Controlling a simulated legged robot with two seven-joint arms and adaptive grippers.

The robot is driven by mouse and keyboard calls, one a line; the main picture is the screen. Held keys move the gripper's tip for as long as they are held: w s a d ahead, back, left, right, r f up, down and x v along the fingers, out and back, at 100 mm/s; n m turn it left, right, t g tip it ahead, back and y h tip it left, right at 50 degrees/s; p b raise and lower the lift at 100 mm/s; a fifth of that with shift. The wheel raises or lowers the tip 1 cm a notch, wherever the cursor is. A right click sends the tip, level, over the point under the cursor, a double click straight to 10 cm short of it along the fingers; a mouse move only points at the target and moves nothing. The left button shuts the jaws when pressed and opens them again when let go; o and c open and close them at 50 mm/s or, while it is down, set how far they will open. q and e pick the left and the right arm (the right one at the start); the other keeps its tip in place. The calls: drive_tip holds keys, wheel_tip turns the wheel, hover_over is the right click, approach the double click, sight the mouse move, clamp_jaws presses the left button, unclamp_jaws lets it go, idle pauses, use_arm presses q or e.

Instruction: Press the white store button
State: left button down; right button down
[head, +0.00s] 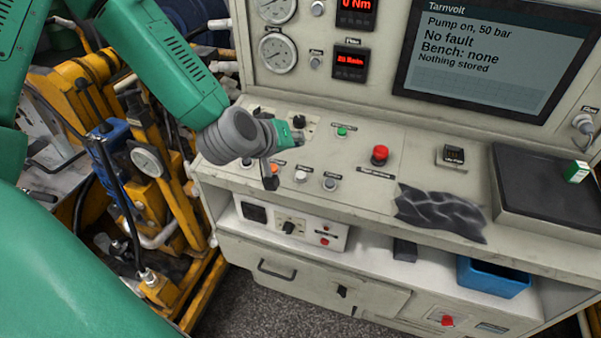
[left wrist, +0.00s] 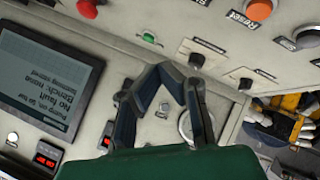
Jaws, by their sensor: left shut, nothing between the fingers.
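The white store button (head: 301,175) is a small pale round button on the sloping panel, in the front row right of the orange Reset button (head: 278,168); its label is too small to read for certain. My left gripper (head: 270,180) is shut and empty over the panel's left part. In the head view its dark fingers cover part of the orange button and lie left of the white one; whether they touch the panel I cannot tell. The left wrist view shows the shut fingers (left wrist: 170,72) and the Reset button (left wrist: 258,10); I cannot make out the white button there.
The screen (head: 483,55) reads pump on, no fault, nothing stored. A grey button (head: 330,183), red mushroom button (head: 380,154) and green button (head: 342,131) are nearby. A dark cloth (head: 440,212) lies at the front edge. Yellow machinery (head: 150,190) stands left.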

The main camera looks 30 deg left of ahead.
sight(299, 177)
use_arm(q)
drive_tip(key=f+b, duration=0.4)
drive_tip(key=f, duration=0.1)
drive_tip(key=w+f+b, duration=0.1)
drive_tip(key=f+b, duration=0.1)
drive_tip(key=f, duration=0.1)
drive_tip(key=shift+w+f, duration=0.1)
drive_tip(key=shift+w+f+b, duration=0.1)
drive_tip(key=shift+f+b, duration=0.2)
drive_tip(key=shift+b, duration=0.1)
drive_tip(key=shift+d+r, duration=0.1)
idle(0.9)
drive_tip(key=shift+f, duration=0.35)
drive_tip(key=shift+f+b, duration=0.4)
drive_tip(key=shift+b, duration=0.05)
idle(0.4)
drive_tip(key=shift+r, duration=0.1)
drive_tip(key=shift+r+p, duration=0.75)
